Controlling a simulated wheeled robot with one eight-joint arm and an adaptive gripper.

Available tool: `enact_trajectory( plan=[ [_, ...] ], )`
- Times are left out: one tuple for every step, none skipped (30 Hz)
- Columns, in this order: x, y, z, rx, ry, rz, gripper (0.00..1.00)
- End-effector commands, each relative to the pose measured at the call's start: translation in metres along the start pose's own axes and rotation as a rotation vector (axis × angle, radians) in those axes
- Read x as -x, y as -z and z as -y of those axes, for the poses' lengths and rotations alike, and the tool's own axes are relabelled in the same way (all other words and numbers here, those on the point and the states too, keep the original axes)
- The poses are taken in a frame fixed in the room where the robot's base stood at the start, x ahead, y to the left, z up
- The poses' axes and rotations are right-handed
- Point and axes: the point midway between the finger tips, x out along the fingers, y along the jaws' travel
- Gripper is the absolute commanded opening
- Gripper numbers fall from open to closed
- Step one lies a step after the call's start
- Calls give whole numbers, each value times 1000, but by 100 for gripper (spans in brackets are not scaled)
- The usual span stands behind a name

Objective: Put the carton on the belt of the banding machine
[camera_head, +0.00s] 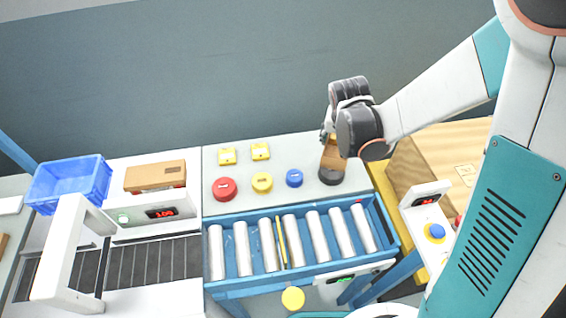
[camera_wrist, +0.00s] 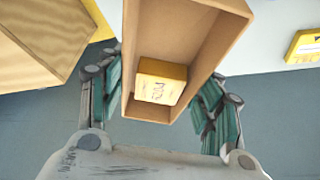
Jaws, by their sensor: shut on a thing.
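The brown open carton (camera_head: 333,157) is in my gripper (camera_head: 330,130), at the back right of the bench, just by a dark round piece. In the wrist view, the carton (camera_wrist: 132,30) lies between my two fingers, with its open side toward the camera. A small yellow box (camera_wrist: 161,82) sits inside it. I cannot tell whether the carton touches the bench. The banding machine is at the left, with a white arch (camera_head: 70,235) over a dark slatted belt (camera_head: 150,264). The visible belt is clear.
A blue roller conveyor (camera_head: 290,281) lies between my gripper and the belt. Red (camera_head: 224,188), yellow (camera_head: 262,182) and blue (camera_head: 294,177) round pieces stand behind it. A brown box (camera_head: 155,176) and blue crate (camera_head: 68,183) are behind the belt. A wooden box (camera_head: 430,155) stands at the right.

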Motion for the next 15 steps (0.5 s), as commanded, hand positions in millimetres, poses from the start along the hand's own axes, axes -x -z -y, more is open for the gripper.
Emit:
enact_trajectory(
  plan=[
    [5, 4, 10, -32, -15, 0, 31],
    [8, 7, 15, -58, -26, 0, 31],
    [12, 10, 22, -91, -40, -1, 31],
    [15, 13, 27, -118, -50, 0, 31],
    [18, 15, 31, -143, -62, -1, 31],
    [22, 18, 38, -179, -76, -1, 31],
    [26, 21, 43, -205, -88, -1, 31],
    [30, 23, 49, -232, -99, -1, 31],
    [35, 26, 56, -269, -114, -1, 31],
    [40, 28, 61, -297, -127, -1, 31],
    [44, 31, 66, -326, -137, -1, 31],
    [50, 34, 73, -363, -154, -1, 31],
    [55, 36, 78, -390, -164, -2, 31],
    [60, 37, 83, -417, -176, -1, 31],
    [66, 40, 90, -450, -189, -1, 31]
  ],
)
